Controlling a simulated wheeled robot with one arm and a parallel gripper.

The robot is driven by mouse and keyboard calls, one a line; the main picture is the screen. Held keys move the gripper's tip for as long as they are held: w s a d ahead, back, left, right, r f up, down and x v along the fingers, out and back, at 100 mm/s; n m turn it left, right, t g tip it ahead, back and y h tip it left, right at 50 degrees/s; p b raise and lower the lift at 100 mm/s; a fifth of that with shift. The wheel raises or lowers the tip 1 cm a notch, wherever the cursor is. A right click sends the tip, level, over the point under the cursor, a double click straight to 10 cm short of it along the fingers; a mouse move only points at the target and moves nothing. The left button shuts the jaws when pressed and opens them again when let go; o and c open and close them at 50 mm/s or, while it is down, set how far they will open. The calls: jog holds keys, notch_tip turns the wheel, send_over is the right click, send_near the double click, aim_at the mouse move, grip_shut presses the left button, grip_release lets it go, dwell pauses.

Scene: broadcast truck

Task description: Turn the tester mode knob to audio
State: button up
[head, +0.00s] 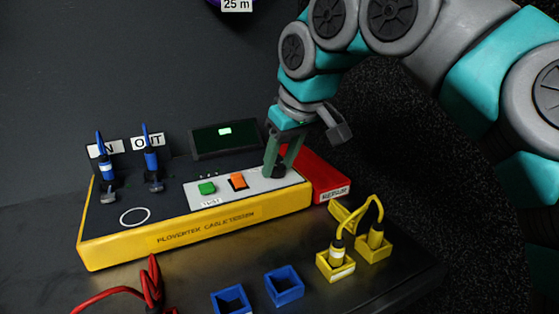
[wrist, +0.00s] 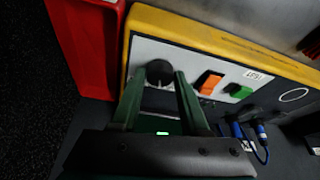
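The yellow cable tester (head: 200,235) sits on the dark bench, with a grey-white control panel (head: 222,194) at its right end. The mode knob is a dark round knob (wrist: 159,72) on that panel, beside the orange switch. My gripper (head: 279,170) points down over the panel's right end. In the wrist view my gripper (wrist: 161,78) has its two green fingers apart, one on either side of the knob, with small gaps showing. Contact with the knob is not visible. The knob's setting and mode labels cannot be read.
An orange switch (head: 238,181) and a green button (head: 207,188) lie left of the knob. A dark screen (head: 225,140) stands behind. Blue plugs (head: 151,162) stand upright at the left. A red tray (head: 328,178) lies right. Yellow holders (head: 336,265) and blue holders (head: 285,286) are in front.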

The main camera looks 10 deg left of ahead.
grip_shut()
jog(key=shift+n, duration=0.3)
jog(key=n, duration=0.1)
jog(key=n+g, duration=0.1)
jog(key=n+y, duration=0.1)
jog(key=n, duration=0.1)
jog(key=shift+w+d+g, duration=0.15)
jog(key=shift+w+g, duration=0.1)
jog(key=shift+g, duration=0.05)
jog(key=shift+w+n+g, duration=0.1)
jog(key=shift+n+g, duration=0.7)
jog(key=shift+n, duration=1.2)
jog(key=o, duration=0.5)
grip_release()
